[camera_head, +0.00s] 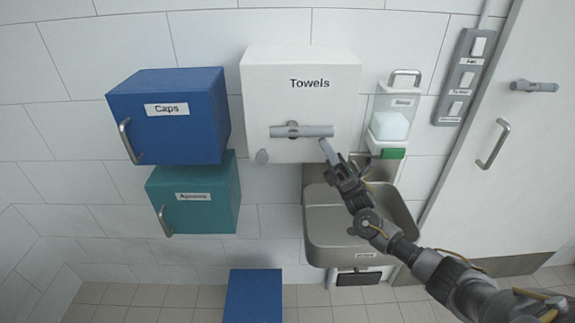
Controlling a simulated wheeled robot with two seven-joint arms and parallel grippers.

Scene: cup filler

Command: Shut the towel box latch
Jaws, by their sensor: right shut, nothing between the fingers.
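The white towel box (300,75), labelled "Towels", hangs on the tiled wall at the top centre. Its latch (300,131) is a grey bar lying level across the lower front, with a round pivot left of its middle. My right gripper (328,150) is shut and empty. Its fingertips are just below the right end of the latch bar; I cannot tell whether they touch it. My left gripper is not in view.
A blue caps box (180,130) and a teal aprons box (205,200) hang at the left. A soap dispenser (390,124) and a metal sink (345,225) are close to my right arm. A white door (515,160) is at the right. A blue bin (253,298) stands below.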

